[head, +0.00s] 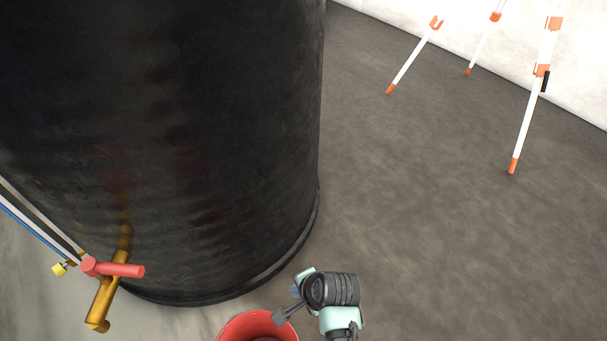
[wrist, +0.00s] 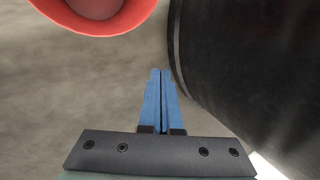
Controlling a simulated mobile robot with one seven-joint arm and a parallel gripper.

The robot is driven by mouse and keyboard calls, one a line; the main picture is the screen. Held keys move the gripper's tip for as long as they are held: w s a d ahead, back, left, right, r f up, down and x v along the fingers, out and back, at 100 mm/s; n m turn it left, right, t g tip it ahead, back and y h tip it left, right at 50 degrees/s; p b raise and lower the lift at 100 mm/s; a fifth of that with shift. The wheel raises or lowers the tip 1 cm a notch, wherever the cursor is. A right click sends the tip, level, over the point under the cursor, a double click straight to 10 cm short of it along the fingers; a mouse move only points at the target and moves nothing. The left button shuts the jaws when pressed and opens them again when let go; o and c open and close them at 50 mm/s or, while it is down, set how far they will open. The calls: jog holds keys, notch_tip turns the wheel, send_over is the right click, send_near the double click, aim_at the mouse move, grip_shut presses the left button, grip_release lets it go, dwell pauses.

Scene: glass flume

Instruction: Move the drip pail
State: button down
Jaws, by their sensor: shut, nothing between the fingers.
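The drip pail is a red open bucket (head: 258,327) at the bottom edge of the head view, partly cut off. In the wrist view the red pail (wrist: 96,22) shows at the upper left, also cut off. My gripper's blue fingers (wrist: 161,100) are shut and empty in the wrist view. They point up the picture, between the pail and a black drum, apart from the pail.
A large black drum (head: 170,120) stands behind the pail; it also fills the right of the wrist view (wrist: 255,60). A brass tap (head: 104,298) with a red handle (head: 115,269) juts from it. A white-and-orange tripod (head: 528,115) stands far right.

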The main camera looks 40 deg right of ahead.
jog(key=s+f+m+g+y, duration=0.25)
jog(key=s+f+m, duration=0.45)
jog(key=s+f, duration=0.6)
jog(key=w+a+f+b, duration=0.2)
jog(key=a+f+b, duration=0.3)
jog(key=b, duration=0.5)
jog(key=shift+x, duration=1.45)
jog(key=shift+h, duration=0.25)
